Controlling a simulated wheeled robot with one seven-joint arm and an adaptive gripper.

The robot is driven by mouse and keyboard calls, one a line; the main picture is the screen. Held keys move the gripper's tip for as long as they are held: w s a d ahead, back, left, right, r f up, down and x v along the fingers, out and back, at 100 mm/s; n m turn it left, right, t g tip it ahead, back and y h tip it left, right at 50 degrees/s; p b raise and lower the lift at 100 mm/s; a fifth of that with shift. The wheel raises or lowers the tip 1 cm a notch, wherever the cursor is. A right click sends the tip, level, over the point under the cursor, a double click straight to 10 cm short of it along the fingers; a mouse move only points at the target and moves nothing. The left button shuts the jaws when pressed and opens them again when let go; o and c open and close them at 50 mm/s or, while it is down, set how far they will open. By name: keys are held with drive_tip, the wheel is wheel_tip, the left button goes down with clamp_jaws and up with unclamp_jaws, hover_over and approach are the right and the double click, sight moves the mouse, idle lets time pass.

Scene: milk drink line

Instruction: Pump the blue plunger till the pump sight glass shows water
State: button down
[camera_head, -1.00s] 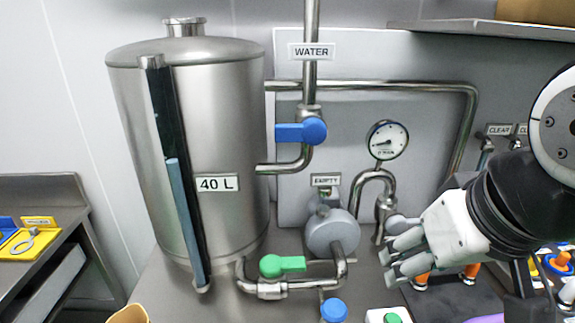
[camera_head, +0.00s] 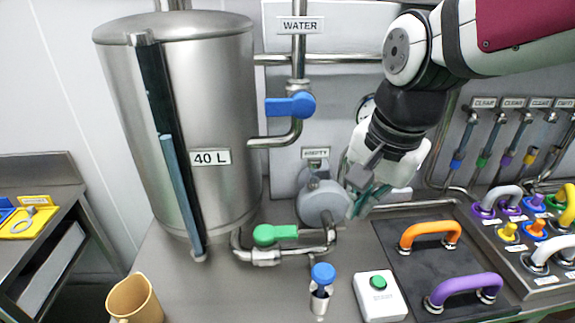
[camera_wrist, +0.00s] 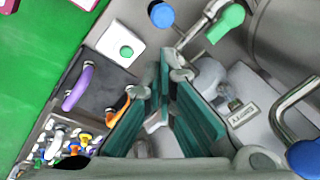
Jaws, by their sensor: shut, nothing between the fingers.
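The blue plunger (camera_head: 323,274) stands on the bench in front of the grey round pump (camera_head: 318,204); its blue cap also shows in the wrist view (camera_wrist: 161,14). A label reading EMPTY (camera_head: 316,153) sits above the pump; it also shows in the wrist view (camera_wrist: 243,114). Water in the sight glass cannot be made out. My gripper (camera_head: 358,207) points down just right of the pump, behind and right of the plunger, apart from its cap. Its fingers (camera_wrist: 170,78) are shut and empty.
A white box with a green button (camera_head: 380,295) stands right of the plunger. A green-handled valve (camera_head: 275,235) is on the pipe left of it. Orange (camera_head: 430,230) and purple (camera_head: 464,288) handles lie right. A tan cup (camera_head: 135,300) stands front left. A blue WATER valve (camera_head: 291,105) is above.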

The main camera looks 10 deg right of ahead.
sight(324, 269)
drive_tip(key=w+a+f+m+g+p, duration=0.1)
drive_tip(key=w+a+f+m+g, duration=0.1)
drive_tip(key=f+m, duration=0.4)
drive_tip(key=w+a+m, duration=0.1)
drive_tip(key=w+m, duration=0.1)
drive_tip(key=shift+w+m+g, duration=0.3)
drive_tip(key=shift+w, duration=0.1)
drive_tip(key=shift+a, duration=0.1)
wheel_tip(324, 269, down, 13)
drive_tip(key=shift+r+p, duration=0.15)
drive_tip(key=shift+p, duration=0.3)
drive_tip(key=shift+f, duration=0.65)
wheel_tip(324, 269, down, 4)
drive_tip(key=shift+b, duration=0.45)
drive_tip(key=shift+r, duration=0.1)
